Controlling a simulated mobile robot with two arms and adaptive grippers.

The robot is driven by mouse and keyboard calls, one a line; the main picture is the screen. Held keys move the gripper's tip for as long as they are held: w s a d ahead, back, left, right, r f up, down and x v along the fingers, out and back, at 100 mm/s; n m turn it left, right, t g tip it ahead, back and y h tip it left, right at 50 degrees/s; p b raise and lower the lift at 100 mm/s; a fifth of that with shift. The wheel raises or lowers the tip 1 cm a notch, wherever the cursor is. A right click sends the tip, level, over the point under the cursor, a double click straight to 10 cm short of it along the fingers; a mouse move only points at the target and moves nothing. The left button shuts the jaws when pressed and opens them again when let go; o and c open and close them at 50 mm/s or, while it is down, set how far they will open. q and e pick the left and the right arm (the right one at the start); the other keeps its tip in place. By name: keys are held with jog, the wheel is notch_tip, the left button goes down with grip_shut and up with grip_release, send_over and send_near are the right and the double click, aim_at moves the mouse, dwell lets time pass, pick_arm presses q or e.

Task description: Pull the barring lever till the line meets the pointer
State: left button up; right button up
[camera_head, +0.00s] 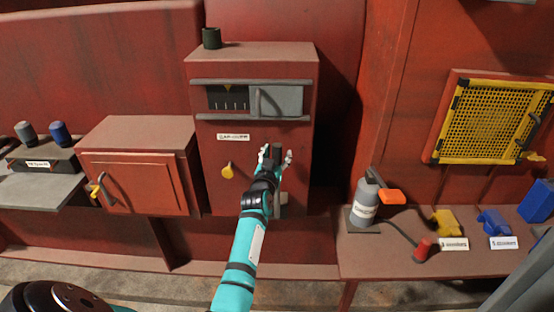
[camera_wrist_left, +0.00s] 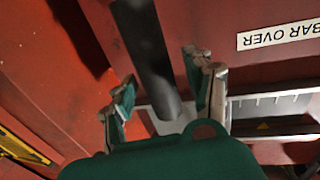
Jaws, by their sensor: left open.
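A tall red cabinet (camera_head: 212,165) stands in the middle of the head view. Its upper window (camera_head: 228,98) shows a row of pale marks and a small pointer (camera_head: 229,87) above them; I cannot tell which line is meant. A grey cover fills the window's right part. My left gripper (camera_head: 275,157) is at the cabinet's lower right front, open. In the left wrist view a dark grey bar, likely the barring lever (camera_wrist_left: 145,45), runs between the open fingers (camera_wrist_left: 167,78); contact is unclear. The scale (camera_wrist_left: 272,108) also shows there, upside down. My right gripper is not in view.
A yellow knob (camera_head: 228,171) sits on the cabinet front, left of my gripper. A lower red box (camera_head: 135,182) stands to the left. A yellow grille (camera_head: 494,120) is on the right wall.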

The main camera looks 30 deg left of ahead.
pick_arm(q)
grip_shut()
dwell(0.3)
jog(key=shift+f, duration=0.15)
jog(key=s+d+f+m+t+y+b, duration=0.1)
jog(key=s+d+f+t+b, duration=0.2)
jog(key=s+d+t+b, duration=0.2)
jog(key=s+d+b, duration=0.2)
jog(key=s+b, duration=0.2)
jog(key=s, duration=0.2)
jog(key=shift+b, duration=0.4)
